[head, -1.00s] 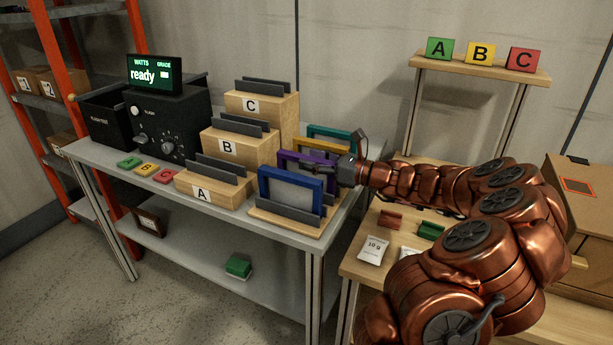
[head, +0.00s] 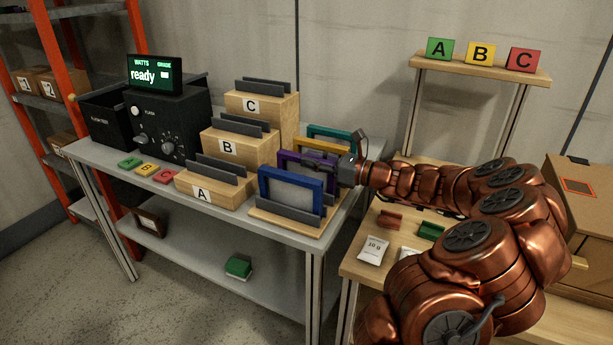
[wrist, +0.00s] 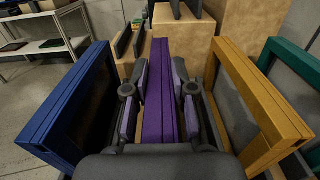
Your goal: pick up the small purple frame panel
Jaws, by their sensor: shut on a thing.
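The purple frame panel (head: 289,159) stands in the rack on the grey table, between the blue frame (head: 263,187) and the yellow frame (head: 312,144). In the wrist view the purple panel (wrist: 161,95) is seen edge-on, upright between the two fingers. My gripper (wrist: 158,100) is shut on it, one finger on each side. In the head view my gripper (head: 333,168) reaches in from the right, at the panel's right side. The panel's lower part is hidden behind the blue frame and the rack.
The blue frame (wrist: 77,105) and yellow frame (wrist: 255,95) stand close on either side of my fingers. A teal frame (head: 336,132) is behind. Wooden stepped blocks A (head: 210,190), B (head: 232,147) and C (head: 263,105) stand to the left.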

